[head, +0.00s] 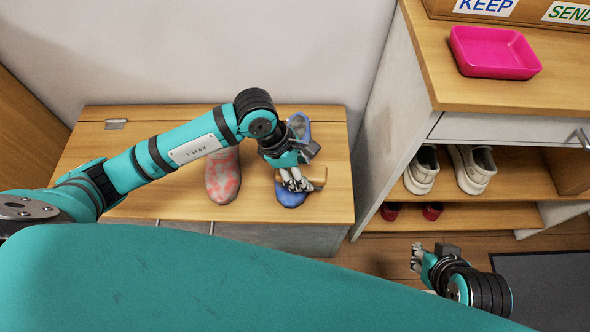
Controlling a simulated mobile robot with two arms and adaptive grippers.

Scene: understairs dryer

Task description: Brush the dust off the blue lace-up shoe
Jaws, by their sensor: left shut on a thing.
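The blue lace-up shoe (291,199) stands on the wooden bench top, its toe toward me. Its open heel end shows behind my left gripper; the laced middle is mostly hidden by the gripper. My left gripper (295,181) is over the front of the shoe, shut on a tan wooden brush (316,174). The brush lies across just above the toe; its bristles are hidden, and I cannot tell whether they touch the shoe. My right gripper (417,259) is low at the right, away from the bench, with nothing visible in it; its finger opening is unclear.
A pink-and-grey patterned shoe (223,180) stands left of the blue shoe on the bench (325,209). At right, a shelf unit (480,103) holds white sneakers (473,168) and red shoes (432,211). A pink tray (494,64) sits on its top, near boxes labelled KEEP and SEND.

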